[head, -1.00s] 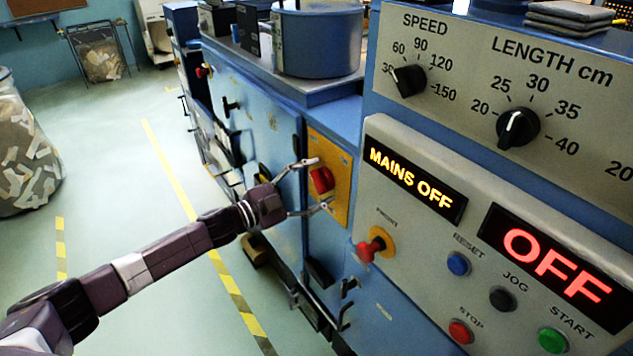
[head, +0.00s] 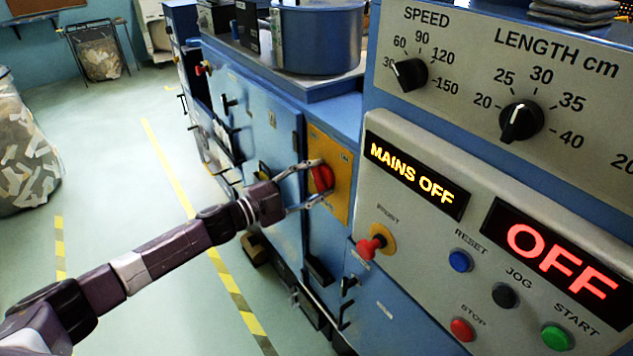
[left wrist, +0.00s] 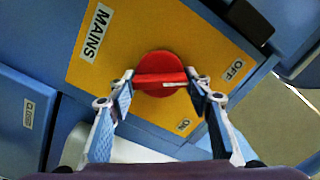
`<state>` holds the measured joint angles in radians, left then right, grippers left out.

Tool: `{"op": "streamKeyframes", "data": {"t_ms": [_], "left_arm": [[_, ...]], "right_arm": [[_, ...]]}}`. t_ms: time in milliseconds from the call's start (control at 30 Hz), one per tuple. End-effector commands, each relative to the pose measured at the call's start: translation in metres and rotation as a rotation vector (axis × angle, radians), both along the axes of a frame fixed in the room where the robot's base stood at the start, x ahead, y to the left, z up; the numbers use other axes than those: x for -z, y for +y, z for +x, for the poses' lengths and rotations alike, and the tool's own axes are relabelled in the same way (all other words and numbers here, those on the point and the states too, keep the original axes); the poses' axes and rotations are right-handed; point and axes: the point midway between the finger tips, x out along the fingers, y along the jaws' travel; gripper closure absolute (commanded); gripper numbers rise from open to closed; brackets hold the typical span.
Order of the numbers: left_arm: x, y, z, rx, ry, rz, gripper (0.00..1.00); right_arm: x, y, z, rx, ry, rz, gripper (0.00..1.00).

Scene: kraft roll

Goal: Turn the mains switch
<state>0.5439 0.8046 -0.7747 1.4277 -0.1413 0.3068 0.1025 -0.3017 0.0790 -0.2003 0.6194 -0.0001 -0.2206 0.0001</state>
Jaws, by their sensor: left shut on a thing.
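The mains switch is a red round knob with a raised bar handle (head: 321,179) on a yellow plate (head: 342,209) on the side of the blue machine. In the left wrist view the red knob (left wrist: 160,61) sits on the yellow plate (left wrist: 150,28), labelled MAINS, OFF and ON. The handle bar lies roughly level across that picture, with a white mark near its right end. My left gripper (head: 316,180) is shut on the bar, one finger at each end, also in the left wrist view (left wrist: 161,79). The MAINS OFF display (head: 413,181) is lit yellow. My right gripper is not in view.
The control panel (head: 480,235) juts out just right of the switch, with a red button on a yellow collar (head: 371,243). A red OFF display (head: 560,261) is lit. Black handles (head: 319,270) stick out below the plate. Open floor (head: 150,190) lies to the left.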

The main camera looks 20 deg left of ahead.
Motion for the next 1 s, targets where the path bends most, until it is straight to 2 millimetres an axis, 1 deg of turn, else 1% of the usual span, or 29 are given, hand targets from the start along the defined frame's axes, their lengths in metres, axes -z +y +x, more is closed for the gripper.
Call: {"op": "streamKeyframes", "data": {"t_ms": [33,1000], "left_arm": [[0.002,0.0,-0.001,0.002,-0.026,0.032,0.78],[0.008,-0.001,-0.001,0.002,-0.589,0.755,0.78]], "right_arm": [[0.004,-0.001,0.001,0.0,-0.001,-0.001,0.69],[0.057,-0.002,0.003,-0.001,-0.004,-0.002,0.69]]}}
